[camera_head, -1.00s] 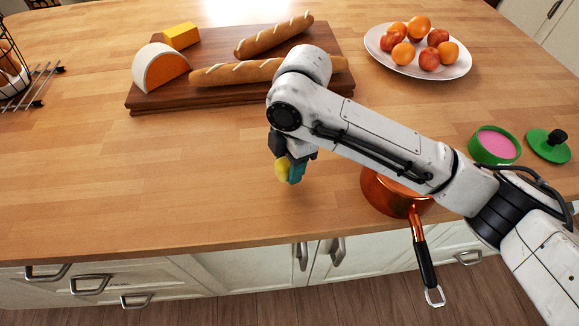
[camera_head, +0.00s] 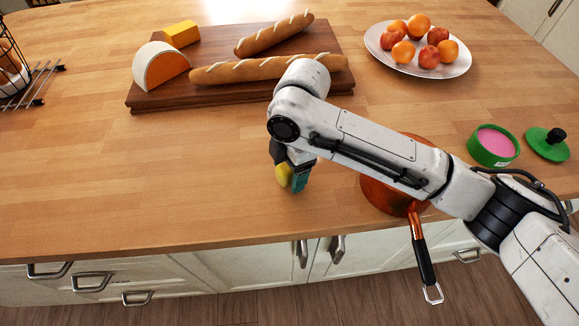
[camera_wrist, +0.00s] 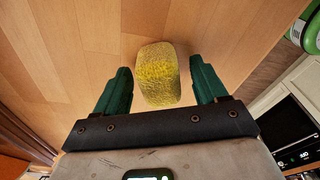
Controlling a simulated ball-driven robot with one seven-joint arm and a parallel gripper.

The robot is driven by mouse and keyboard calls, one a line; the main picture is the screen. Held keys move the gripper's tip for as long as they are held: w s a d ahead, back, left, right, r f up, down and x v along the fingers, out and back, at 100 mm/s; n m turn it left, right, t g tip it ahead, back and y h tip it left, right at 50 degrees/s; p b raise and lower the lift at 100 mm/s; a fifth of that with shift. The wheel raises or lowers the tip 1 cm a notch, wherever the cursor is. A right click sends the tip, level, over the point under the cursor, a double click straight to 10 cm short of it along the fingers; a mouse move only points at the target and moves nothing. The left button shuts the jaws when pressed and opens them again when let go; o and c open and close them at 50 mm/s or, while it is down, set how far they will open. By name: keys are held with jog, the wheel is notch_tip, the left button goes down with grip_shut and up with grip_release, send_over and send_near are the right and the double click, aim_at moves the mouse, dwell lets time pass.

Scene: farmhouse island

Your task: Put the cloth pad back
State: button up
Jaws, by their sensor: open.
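A yellow, rough-textured pad (camera_wrist: 158,75), seemingly the cloth pad, shows between my two green fingers in the wrist view. Narrow gaps show beside it, wider on the right. It also shows in the head view (camera_head: 283,175), partly hidden by my gripper. I cannot tell whether it touches the wooden countertop (camera_head: 180,200) below. My gripper (camera_head: 293,182) is open and points down, low over the front middle of the counter. It also shows in the wrist view (camera_wrist: 160,92).
A copper pan (camera_head: 380,194) is right of my gripper, partly under my arm, its handle past the counter's front edge. A dark board (camera_head: 145,100) with baguettes and cheese lies behind. A fruit plate (camera_head: 455,68) and green tub (camera_head: 490,157) are right. The front left counter is clear.

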notch_tip(320, 180, up, 12)
jog(key=d+b, duration=0.1)
jog(key=shift+w+d+r, duration=0.15)
jog(key=shift+w, duration=0.15)
dwell(0.7)
